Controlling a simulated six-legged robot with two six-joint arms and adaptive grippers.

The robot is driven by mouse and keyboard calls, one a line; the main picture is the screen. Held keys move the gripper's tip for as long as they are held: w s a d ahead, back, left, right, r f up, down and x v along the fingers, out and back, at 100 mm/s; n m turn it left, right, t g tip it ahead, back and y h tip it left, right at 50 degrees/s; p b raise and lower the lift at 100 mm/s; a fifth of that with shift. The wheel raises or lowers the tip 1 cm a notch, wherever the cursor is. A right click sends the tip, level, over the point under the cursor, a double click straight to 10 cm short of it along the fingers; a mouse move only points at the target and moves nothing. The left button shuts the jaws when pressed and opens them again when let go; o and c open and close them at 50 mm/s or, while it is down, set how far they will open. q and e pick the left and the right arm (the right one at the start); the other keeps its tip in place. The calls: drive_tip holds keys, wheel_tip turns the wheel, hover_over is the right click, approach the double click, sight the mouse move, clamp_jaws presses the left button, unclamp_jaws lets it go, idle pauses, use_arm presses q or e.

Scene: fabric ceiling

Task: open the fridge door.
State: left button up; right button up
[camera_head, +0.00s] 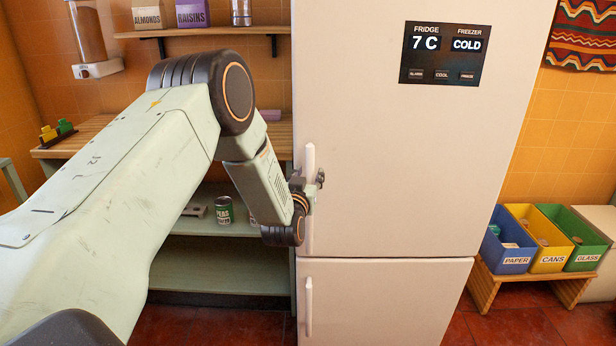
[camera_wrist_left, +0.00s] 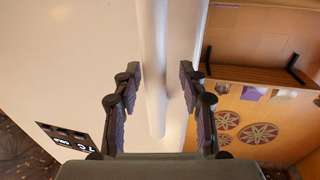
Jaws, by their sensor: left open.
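The cream fridge stands in the middle of the head view, with a large upper door (camera_head: 420,150) and a smaller lower door (camera_head: 390,300). The upper door is shut. Its white vertical handle (camera_head: 309,158) is at the left edge. In the left wrist view the handle (camera_wrist_left: 154,60) runs between the fingers of my open left gripper (camera_wrist_left: 160,80), with a gap visible on both sides. The contact is partly hidden in the head view by the wrist. My right gripper is not in view.
Left of the fridge are shelves (camera_head: 220,278) with a peas can (camera_head: 223,211). A second handle (camera_head: 309,305) is on the lower door. Blue, yellow and green bins (camera_head: 550,262) stand on a low bench at right. Red floor shows in front of the bench.

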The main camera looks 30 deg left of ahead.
use_arm(q)
drive_tip(key=shift+d+r, duration=0.15)
drive_tip(key=shift+d, duration=0.2)
drive_tip(key=shift+c, duration=1.2)
drive_tip(key=shift+a, duration=0.2)
drive_tip(key=c, duration=0.4)
drive_tip(key=shift+d, duration=0.1)
clamp_jaws()
